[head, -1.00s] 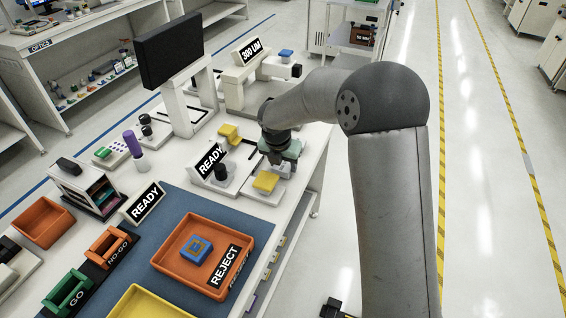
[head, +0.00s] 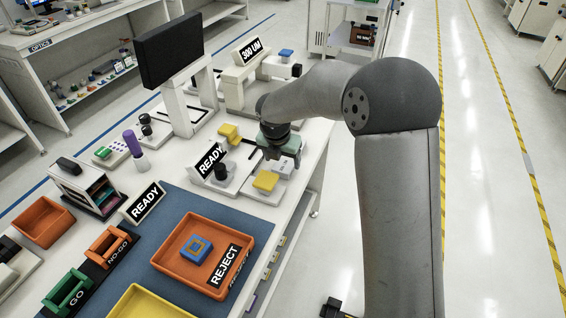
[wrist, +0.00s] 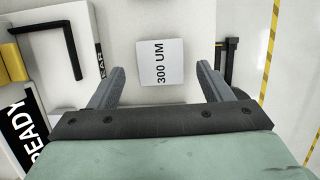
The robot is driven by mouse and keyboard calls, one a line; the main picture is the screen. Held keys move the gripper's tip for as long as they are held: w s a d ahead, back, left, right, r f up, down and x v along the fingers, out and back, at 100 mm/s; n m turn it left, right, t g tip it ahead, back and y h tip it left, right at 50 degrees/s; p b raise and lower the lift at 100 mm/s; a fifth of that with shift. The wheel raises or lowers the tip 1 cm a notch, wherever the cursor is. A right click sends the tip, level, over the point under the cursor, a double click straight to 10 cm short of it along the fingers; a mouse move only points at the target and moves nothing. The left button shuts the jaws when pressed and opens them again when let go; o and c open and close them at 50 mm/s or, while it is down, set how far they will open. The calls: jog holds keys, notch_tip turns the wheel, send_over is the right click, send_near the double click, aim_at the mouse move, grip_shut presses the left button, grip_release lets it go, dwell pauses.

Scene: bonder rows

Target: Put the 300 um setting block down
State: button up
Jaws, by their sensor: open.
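The 300 um setting block (wrist: 161,63) is a pale, square block marked "300 UM". In the wrist view it lies on the white table top, ahead of and between my finger tips, with clear space on both sides. In the head view it is a small pale shape (head: 286,168) just beside my gripper. My gripper (wrist: 158,80) is open, and nothing is between its fingers. In the head view my gripper (head: 277,150) is low over the table's right part, and its fingers are mostly hidden.
A fixture with a yellow block (head: 265,180) and a READY sign (head: 211,160) stands close by my gripper. The 300 UM stand (head: 250,65) is behind. The table's right edge is near.

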jog(key=d+v, duration=0.1)
jog(key=v, duration=0.8)
jog(key=s+d+r+m+g, duration=0.1)
jog(key=s+d+m, duration=0.5)
jog(key=s+m, duration=0.25)
jog(key=s+d+r+m, duration=0.1)
jog(key=s+d+m, duration=0.5)
jog(key=s+m, duration=0.25)
jog(key=s+d+f+m, duration=0.1)
jog(key=s+d+m, duration=0.1)
jog(key=s+m, duration=0.4)
jog(key=s+d+f+m+g+y, duration=0.1)
jog(key=s+d+f+m, duration=0.1)
jog(key=s+m, duration=0.5)
jog(key=shift+s+d+f+m, duration=0.25)
jog(key=shift+s+f+m, duration=0.1)
jog(key=shift+m, duration=0.55)
